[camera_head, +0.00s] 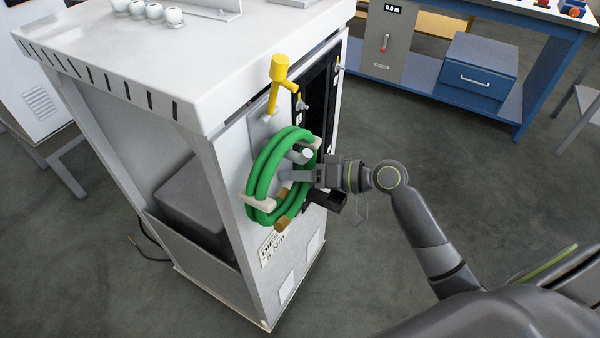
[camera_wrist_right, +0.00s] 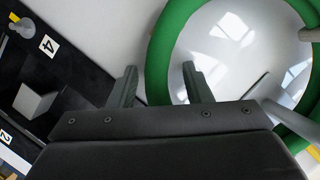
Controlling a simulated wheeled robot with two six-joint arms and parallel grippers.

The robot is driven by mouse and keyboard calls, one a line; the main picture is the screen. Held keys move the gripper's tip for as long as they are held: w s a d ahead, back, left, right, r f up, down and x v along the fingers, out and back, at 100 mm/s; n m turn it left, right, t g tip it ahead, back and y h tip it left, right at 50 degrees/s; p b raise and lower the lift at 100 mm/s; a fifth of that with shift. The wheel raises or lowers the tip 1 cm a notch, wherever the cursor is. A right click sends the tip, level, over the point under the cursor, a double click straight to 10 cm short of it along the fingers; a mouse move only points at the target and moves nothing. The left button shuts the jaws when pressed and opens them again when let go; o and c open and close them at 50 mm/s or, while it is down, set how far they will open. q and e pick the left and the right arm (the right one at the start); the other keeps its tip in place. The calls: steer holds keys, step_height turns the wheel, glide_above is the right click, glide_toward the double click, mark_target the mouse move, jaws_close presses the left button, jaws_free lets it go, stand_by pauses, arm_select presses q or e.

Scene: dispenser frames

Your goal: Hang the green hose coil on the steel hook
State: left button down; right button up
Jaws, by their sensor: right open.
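The green hose coil (camera_head: 262,172) is upright against the side panel of the white cabinet, with pale ties and brass-coloured ends. The steel hook (camera_head: 302,156) stands out through the coil's opening, near its upper part. Whether the coil's weight rests on the hook is not clear. My right gripper (camera_head: 285,175) is at the coil, just below the hook. In the right wrist view its two fingers (camera_wrist_right: 163,88) are apart, with the green hose (camera_wrist_right: 158,62) showing between and beyond them. The steel hook (camera_wrist_right: 283,92) shows at the right edge there. My left gripper is not in view.
The white cabinet (camera_head: 190,70) has a yellow nozzle-like part (camera_head: 279,75) above the coil and a black numbered panel (camera_wrist_right: 50,75) beside it. A blue workbench (camera_head: 535,70) stands at the back right. The floor (camera_head: 480,200) right of my arm is clear.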

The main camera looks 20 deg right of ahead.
steer(key=v, duration=1.7)
steer(key=shift+d, duration=0.2)
steer(key=shift+s, duration=0.1)
